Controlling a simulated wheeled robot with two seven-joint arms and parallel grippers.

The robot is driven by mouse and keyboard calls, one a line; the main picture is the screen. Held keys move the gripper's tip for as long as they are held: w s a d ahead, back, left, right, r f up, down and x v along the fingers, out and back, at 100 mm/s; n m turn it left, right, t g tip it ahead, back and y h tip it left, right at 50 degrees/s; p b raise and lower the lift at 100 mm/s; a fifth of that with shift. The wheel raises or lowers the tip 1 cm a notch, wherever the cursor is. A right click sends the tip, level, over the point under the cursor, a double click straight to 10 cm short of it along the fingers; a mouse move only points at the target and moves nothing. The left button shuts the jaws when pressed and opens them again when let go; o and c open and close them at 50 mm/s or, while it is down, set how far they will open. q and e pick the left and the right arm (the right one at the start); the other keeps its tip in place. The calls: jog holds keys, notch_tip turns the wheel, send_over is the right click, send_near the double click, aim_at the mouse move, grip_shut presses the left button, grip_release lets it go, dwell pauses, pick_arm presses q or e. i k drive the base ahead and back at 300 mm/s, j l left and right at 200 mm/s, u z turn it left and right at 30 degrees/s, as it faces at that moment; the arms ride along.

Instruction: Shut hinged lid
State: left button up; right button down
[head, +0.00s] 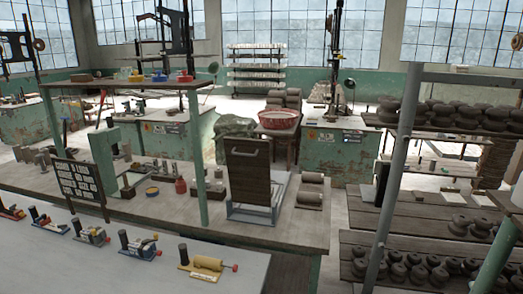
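A brown panel with a pale bar handle near its top (248,172) looks like the hinged lid. It stands nearly upright on the workbench. A light grey metal frame (252,215) lies at its foot and reaches back to the right behind it. The lid appears raised from this frame; the hinge itself is too small to make out. Neither of my grippers is in view, and nothing touches the lid.
Two clay-coloured rolls (310,188) lie right of the frame on the workbench (290,238). A green post (200,165) rises left of the lid. A shelf rack with dark pots (455,225) stands at right. A pale table (120,275) with small tools is in front.

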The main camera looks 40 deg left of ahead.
aim_at(248, 162)
jog(key=i+u, duration=0.15)
jog(key=u, duration=0.35)
jog(key=i+l+u, duration=0.15)
jog(key=u, duration=0.3)
jog(key=i+l+u, duration=0.1)
jog(key=u, duration=0.4)
jog(key=l+u, duration=0.45)
jog(key=i+j, duration=0.05)
jog(key=j, duration=0.05)
